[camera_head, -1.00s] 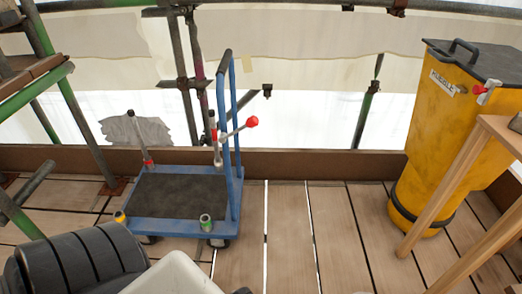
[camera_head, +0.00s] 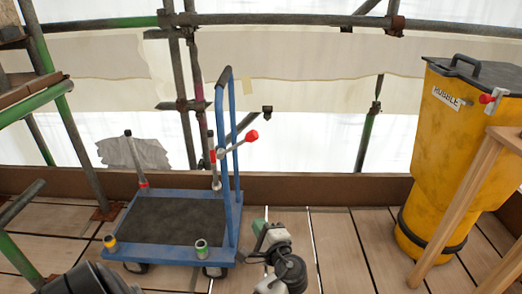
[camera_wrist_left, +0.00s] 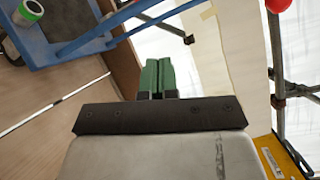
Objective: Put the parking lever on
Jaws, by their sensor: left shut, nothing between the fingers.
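A pale lever with a red ball knob (camera_head: 235,143) sticks out to the right beside the handle of a blue trolley (camera_head: 170,255). Its left end meets a red-collared post (camera_head: 214,165); I cannot tell how they are joined. My left gripper (camera_head: 259,226) has green fingers and is right of the trolley, below and apart from the lever. In the left wrist view the fingers (camera_wrist_left: 157,78) are shut together with nothing between them. My right gripper is not in view.
The trolley carries another upright post (camera_head: 136,160), a yellow-ended roll (camera_head: 110,244) and a green-ended roll (camera_head: 201,248). A yellow rubble bin (camera_head: 440,160) and a wooden frame (camera_head: 465,210) stand at the right. Scaffold poles rise behind. Floorboards between trolley and bin are clear.

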